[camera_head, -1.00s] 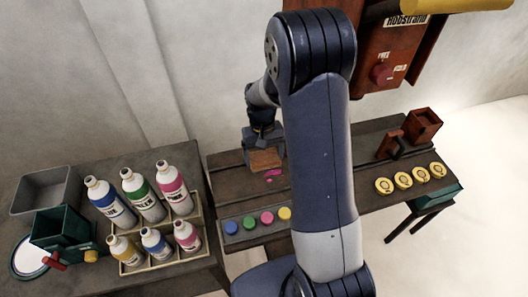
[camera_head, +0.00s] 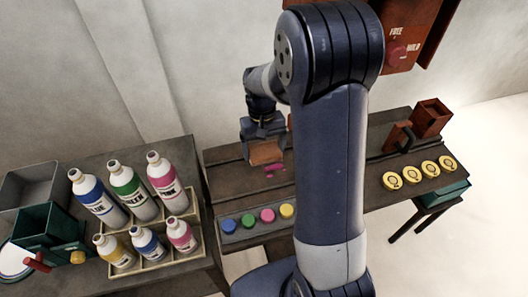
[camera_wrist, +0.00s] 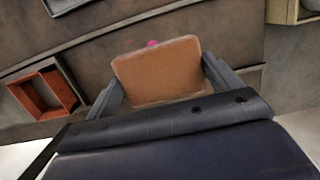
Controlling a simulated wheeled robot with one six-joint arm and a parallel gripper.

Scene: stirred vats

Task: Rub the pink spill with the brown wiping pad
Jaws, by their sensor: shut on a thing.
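The brown wiping pad (camera_head: 266,152) is held in my gripper (camera_head: 265,140), which is shut on it above the back left part of the right-hand table. In the wrist view the pad (camera_wrist: 160,72) sits tilted between the two fingers of my gripper (camera_wrist: 162,88). The pink spill (camera_head: 275,169) lies on the dark tabletop just in front of the pad. In the wrist view only a small bit of the spill (camera_wrist: 152,43) shows past the pad's far edge. I cannot tell whether the pad touches the table.
Blue, green, pink and yellow caps (camera_head: 248,221) lie on a strip at the table's front. Several yellow discs (camera_head: 429,167) and a red-brown box (camera_head: 432,117) stand on the right. A rack (camera_head: 158,264) of bottles and a grey bin (camera_head: 30,187) are on the left table.

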